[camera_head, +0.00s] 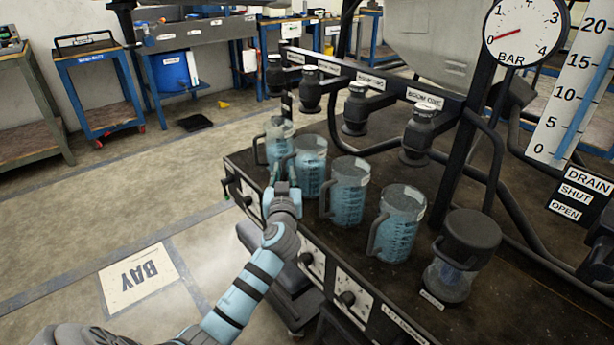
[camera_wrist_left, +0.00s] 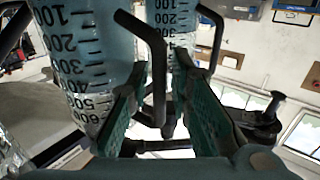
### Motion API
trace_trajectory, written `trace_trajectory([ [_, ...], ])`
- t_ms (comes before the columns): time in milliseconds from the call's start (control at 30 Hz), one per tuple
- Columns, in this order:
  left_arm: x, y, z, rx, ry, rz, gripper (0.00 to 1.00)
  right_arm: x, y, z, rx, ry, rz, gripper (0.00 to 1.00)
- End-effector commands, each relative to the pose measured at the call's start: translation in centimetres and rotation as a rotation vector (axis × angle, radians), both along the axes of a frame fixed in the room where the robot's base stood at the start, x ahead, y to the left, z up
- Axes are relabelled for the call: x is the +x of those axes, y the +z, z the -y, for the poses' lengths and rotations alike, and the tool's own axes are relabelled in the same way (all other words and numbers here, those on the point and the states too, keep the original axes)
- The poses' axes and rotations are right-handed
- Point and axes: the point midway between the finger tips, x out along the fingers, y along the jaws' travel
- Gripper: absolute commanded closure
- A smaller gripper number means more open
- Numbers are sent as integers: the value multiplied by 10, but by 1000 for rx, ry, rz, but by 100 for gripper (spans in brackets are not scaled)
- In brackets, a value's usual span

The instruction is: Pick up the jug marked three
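Several clear jugs of blue liquid with dark handles stand in a row on the dark bench. The marks naming them are not legible. My left gripper (camera_head: 281,180) is at the handle side of the second jug from the left (camera_head: 311,167). In the left wrist view, the green fingers of the left gripper (camera_wrist_left: 163,100) are apart, with a dark handle (camera_wrist_left: 157,75) between them. The near jug (camera_wrist_left: 88,55) shows a printed scale beside the fingers, and another jug (camera_wrist_left: 172,20) is behind. My right gripper is not in view.
The other jugs are the far left one (camera_head: 277,133), the third (camera_head: 346,192) and the right one (camera_head: 398,222). Dark nozzles hang on a labelled rail (camera_head: 385,84) above and behind. A dark-capped container (camera_head: 452,282) stands at the right. Open floor lies left of the bench.

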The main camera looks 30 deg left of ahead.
Motion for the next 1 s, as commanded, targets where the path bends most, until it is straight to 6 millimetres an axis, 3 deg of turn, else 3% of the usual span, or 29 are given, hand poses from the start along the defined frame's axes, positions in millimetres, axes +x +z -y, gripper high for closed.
trace_trajectory([
  [133,0,1,0,0,-1,0,83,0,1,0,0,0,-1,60],
  [267,0,1,1,0,-1,0,100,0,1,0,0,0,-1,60],
  [900,0,4,2,0,-3,2,100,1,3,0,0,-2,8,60],
  [1000,1,8,3,0,-5,2,100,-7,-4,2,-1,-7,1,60],
])
